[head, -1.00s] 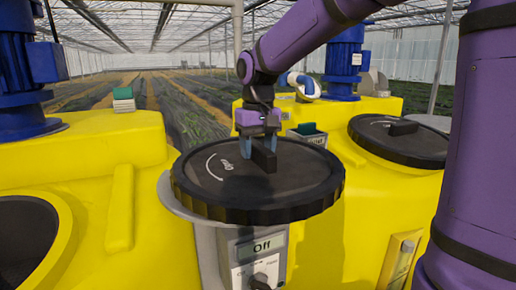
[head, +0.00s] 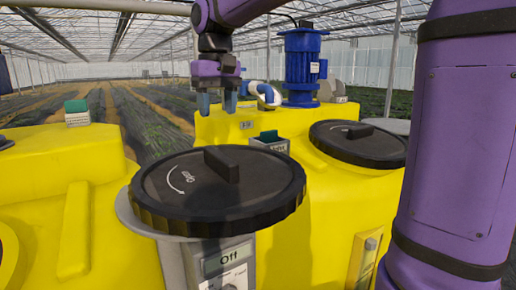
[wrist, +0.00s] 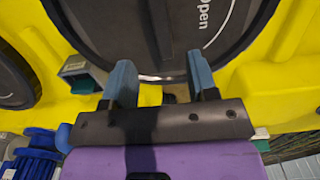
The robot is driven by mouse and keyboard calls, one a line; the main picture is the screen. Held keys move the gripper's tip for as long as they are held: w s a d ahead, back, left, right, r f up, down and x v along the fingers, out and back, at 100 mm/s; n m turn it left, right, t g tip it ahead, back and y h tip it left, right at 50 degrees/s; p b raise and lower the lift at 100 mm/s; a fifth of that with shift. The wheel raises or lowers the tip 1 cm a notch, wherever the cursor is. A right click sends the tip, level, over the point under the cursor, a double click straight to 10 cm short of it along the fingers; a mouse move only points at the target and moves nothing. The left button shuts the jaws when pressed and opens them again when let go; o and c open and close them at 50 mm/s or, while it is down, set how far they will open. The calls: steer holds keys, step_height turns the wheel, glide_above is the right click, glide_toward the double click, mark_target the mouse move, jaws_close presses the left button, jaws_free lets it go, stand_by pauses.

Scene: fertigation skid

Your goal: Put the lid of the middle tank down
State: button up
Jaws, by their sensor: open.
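The black round lid (head: 255,195), with a bar handle (head: 222,163) and an arrow mark, lies flat on a grey ring-shaped rest (head: 128,212) above a control box. My gripper (head: 217,106) is open and empty, above and beyond the lid, apart from the handle. In the wrist view the open fingers (wrist: 162,78) point toward the lid (wrist: 110,30), whose handle and "Open" lettering show between and beyond them. The yellow tank to the left (head: 120,205) has a dark round opening, just cut off at the left edge.
A second black lid (head: 358,143) sits on the yellow tank at right. The control box (head: 222,262) reads "Off". A blue motor (head: 302,65) and small green-topped boxes (head: 77,113) stand on or near the tanks. My purple arm fills the right side.

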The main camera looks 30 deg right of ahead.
steer(key=s+d+f+t, duration=0.2)
steer(key=s+f, duration=0.3)
steer(key=s, duration=0.6)
steer(key=s+d+f+t, duration=0.2)
steer(key=s+f, duration=0.4)
steer(key=s, duration=0.5)
steer(key=shift+s+d+t, duration=0.25)
steer(key=shift+s+t, duration=0.05)
steer(key=shift+t, duration=0.4)
